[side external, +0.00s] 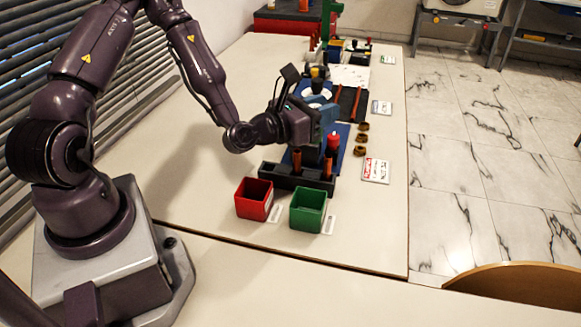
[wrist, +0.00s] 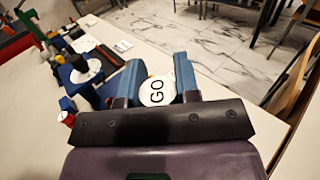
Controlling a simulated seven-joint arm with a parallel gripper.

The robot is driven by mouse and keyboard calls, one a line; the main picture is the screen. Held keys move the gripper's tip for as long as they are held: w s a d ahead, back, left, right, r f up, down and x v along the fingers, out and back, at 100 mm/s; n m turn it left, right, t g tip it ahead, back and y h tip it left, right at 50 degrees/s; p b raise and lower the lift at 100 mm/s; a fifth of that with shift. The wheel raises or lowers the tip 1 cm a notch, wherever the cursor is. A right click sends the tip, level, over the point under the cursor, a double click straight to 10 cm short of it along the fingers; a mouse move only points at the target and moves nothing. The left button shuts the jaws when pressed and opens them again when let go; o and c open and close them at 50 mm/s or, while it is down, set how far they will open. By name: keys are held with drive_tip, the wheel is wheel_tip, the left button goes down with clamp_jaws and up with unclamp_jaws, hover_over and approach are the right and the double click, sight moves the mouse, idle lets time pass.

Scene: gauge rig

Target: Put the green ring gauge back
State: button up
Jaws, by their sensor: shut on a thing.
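My gripper (wrist: 159,68) is shut on a round piece with a white face lettered "GO" (wrist: 157,91). The piece sits between the two blue fingers in the wrist view; no green shows on it there, and its sides are hidden. In the side view my gripper (side external: 325,115) is above the table, over the far side of a black rack (side external: 266,181). The held piece cannot be made out there. Brown-orange cylinders (side external: 327,168) stand upright in or at the rack. A red-topped piece (side external: 333,143) shows just below the fingers.
An open red box (side external: 254,212) and an open green box (side external: 306,221) stand in front of the rack. Several small brown rings (side external: 360,150) lie on the right, near a white card (side external: 376,170). More tools stand farther back. The table's near left is clear.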

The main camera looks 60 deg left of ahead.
drive_tip(key=s+a+f+n+g+y, duration=0.2)
drive_tip(key=s+a+n+g+y, duration=0.25)
drive_tip(key=a, duration=0.45)
drive_tip(key=s+a+f+n+g+y, duration=0.1)
drive_tip(key=s+a+f+n+y, duration=0.25)
drive_tip(key=s+a+y, duration=0.5)
drive_tip(key=shift+h, duration=0.6)
drive_tip(key=w+a+f, duration=0.2)
drive_tip(key=w, duration=0.2)
drive_tip(key=w+a+f, duration=0.3)
drive_tip(key=w, duration=0.2)
drive_tip(key=w+a+f, duration=0.3)
drive_tip(key=w, duration=0.1)
drive_tip(key=shift+w+a+f, duration=0.15)
drive_tip(key=shift+w+f, duration=0.1)
drive_tip(key=shift+w+a+f, duration=0.1)
drive_tip(key=shift+f, duration=1.55)
drive_tip(key=shift+f, duration=0.2)
drive_tip(key=o, duration=1)
drive_tip(key=shift+c, duration=0.2)
